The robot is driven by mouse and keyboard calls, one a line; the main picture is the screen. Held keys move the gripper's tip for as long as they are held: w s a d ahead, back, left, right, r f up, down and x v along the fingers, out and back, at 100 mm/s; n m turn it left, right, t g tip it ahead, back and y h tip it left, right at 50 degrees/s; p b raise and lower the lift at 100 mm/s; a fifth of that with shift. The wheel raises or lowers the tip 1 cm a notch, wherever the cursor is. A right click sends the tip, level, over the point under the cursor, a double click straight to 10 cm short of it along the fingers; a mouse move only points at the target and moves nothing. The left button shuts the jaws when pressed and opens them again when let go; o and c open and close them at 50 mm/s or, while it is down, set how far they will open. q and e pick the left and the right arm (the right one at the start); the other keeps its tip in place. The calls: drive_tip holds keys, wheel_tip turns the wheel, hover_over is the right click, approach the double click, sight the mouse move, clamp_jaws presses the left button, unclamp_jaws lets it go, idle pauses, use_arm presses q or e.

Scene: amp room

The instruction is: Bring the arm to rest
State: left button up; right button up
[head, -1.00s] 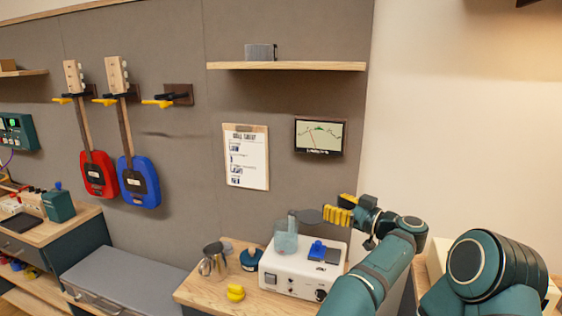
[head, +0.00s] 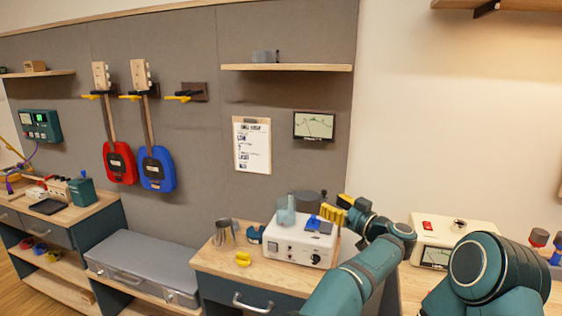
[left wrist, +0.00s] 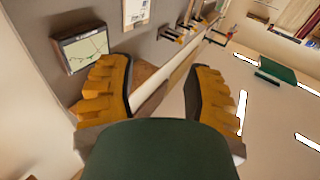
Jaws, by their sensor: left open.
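My right gripper is in neither view.
A clear cup (head: 286,211) and a blue item stand on the device. A metal pitcher (head: 223,233) and a yellow piece (head: 243,259) stand left of it. A wall screen (head: 314,126) hangs above. Another white device (head: 433,241) stands right.

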use_arm(q)
drive_tip(key=w+a+f+m+t+h, duration=0.2)
drive_tip(key=w+f+m+h, duration=0.15)
drive_tip(key=f, duration=0.25)
drive_tip(key=w+a+f+m+t+h, duration=0.25)
drive_tip(key=f+m+h, duration=0.2)
drive_tip(key=f, duration=0.25)
drive_tip(key=s+a+f+m+g+h, duration=0.1)
drive_tip(key=s+a+f+g+h, duration=0.25)
drive_tip(key=f, duration=0.35)
drive_tip(key=s+a+f+g+h, duration=0.2)
drive_tip(key=s+a+f, duration=0.2)
drive_tip(key=f, duration=0.3)
drive_tip(key=s+a+f+g+h, duration=0.1)
drive_tip(key=s+a+f+g, duration=0.3)
drive_tip(key=s, duration=0.5)
drive_tip(key=s+a+f+g+h, duration=0.1)
drive_tip(key=s+a+f+g, duration=0.1)
drive_tip(key=s+a+f, duration=0.5)
drive_tip(key=s+a+n+g, duration=0.1)
drive_tip(key=s+g, duration=0.4)
drive_tip(key=s, duration=1.6)
drive_tip(key=shift+s+a+f+n+g+h, duration=0.2)
drive_tip(key=shift+n+g+h, duration=0.15)
drive_tip(key=shift+n, duration=0.35)
